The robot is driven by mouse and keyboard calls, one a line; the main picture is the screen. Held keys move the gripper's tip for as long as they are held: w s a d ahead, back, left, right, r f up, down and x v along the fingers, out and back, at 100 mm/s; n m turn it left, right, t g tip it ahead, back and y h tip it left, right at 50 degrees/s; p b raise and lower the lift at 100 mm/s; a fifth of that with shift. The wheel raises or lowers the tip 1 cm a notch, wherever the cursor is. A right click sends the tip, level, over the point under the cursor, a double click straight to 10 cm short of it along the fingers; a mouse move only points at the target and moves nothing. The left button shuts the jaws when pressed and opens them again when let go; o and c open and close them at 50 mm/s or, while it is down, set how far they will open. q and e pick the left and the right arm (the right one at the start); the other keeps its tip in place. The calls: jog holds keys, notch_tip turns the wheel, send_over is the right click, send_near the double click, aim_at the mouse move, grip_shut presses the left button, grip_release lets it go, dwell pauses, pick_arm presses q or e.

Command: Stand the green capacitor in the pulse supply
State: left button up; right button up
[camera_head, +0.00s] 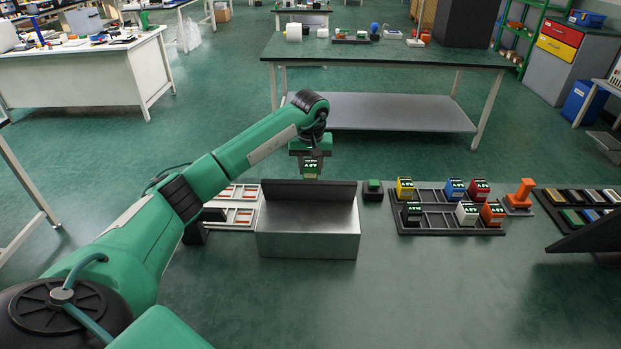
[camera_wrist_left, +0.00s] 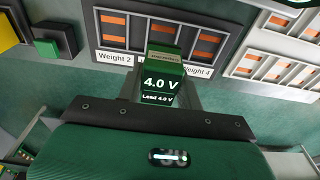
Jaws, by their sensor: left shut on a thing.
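The green capacitor (camera_head: 311,168) appears as a small dark green block with a lit label. Contact below the block cannot be told. In the wrist view it overlaps a slotted rack (camera_wrist_left: 118,57) labelled "Weight 2" and "Weight 4". Which fixture is the pulse supply is not clear. My right gripper is not in view.
A pale rack with orange slots (camera_head: 259,192) lies left of the box. Right of it stand a green button box (camera_head: 373,190), a dark rack (camera_head: 430,222) of coloured blocks and an orange handle (camera_head: 521,194).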

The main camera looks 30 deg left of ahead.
aim_at(310, 177)
pick_arm(q)
notch_tip(310, 177, down, 4)
jog(key=shift+f, duration=0.7)
jog(key=shift+f+b, duration=0.1)
jog(key=shift+b, duration=0.2)
jog(key=o, duration=1.1)
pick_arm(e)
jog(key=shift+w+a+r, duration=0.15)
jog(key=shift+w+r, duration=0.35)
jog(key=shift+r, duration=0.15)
